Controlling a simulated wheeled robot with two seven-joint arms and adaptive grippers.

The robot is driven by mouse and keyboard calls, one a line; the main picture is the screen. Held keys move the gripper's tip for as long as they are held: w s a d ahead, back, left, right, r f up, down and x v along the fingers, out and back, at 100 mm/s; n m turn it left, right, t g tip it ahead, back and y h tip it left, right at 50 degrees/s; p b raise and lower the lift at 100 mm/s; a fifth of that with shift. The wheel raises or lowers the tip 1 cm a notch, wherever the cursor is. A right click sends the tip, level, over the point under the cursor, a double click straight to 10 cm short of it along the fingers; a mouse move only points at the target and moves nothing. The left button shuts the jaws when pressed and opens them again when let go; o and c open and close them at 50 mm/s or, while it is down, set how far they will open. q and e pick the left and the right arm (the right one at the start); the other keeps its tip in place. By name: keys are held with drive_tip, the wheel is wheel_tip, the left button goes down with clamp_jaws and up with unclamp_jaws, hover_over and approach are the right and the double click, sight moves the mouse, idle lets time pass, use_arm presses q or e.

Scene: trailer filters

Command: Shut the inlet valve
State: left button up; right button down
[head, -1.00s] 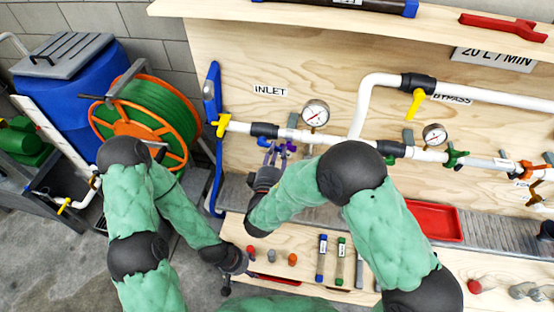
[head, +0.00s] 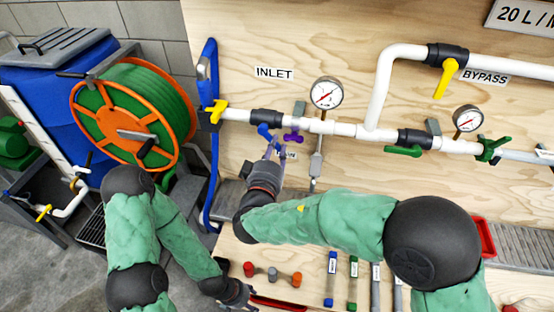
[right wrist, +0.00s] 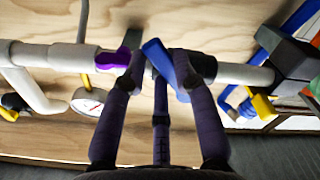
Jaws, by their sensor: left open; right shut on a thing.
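The inlet pipe runs across the board under the INLET label (head: 274,73). In the right wrist view the blue handle (right wrist: 163,62) lies slanted to the pipe, between the fingers. My right gripper (head: 271,146) is shut on it from below; its fingers also show in the right wrist view (right wrist: 158,75). The fingers hide part of the handle and the valve body. My left gripper (head: 243,297) is low over the bench edge, open and away from the pipe.
A purple handle (head: 293,138) sits close to the right of the blue one. A yellow handle (head: 215,111) is at the pipe's left end. A gauge (head: 326,93) stands above the pipe. Several small fittings and tubes lie on the bench below. The hose reel (head: 125,115) stands left.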

drive_tip(key=shift+w+a+f+m+b, duration=0.1)
drive_tip(key=shift+a+f+m+b, duration=0.2)
drive_tip(key=shift+a+m+b, duration=0.7)
drive_tip(key=shift+w+a+f+m+b, duration=0.1)
drive_tip(key=shift+f+m+b, duration=0.25)
drive_tip(key=shift+m, duration=1.25)
drive_tip(key=shift+w+a+f+m+b, duration=0.1)
drive_tip(key=shift+a+f+m+b, duration=0.15)
drive_tip(key=shift+a+m+b, duration=0.75)
drive_tip(key=shift+d+m, duration=0.4)
drive_tip(key=shift+d, duration=0.05)
drive_tip(key=c, duration=1)
unclamp_jaws()
drive_tip(key=shift+o, duration=0.2)
drive_tip(key=s+a, duration=0.2)
drive_tip(key=s, duration=0.9)
drive_tip(key=shift+s+a, duration=0.15)
drive_tip(key=shift+s, duration=0.25)
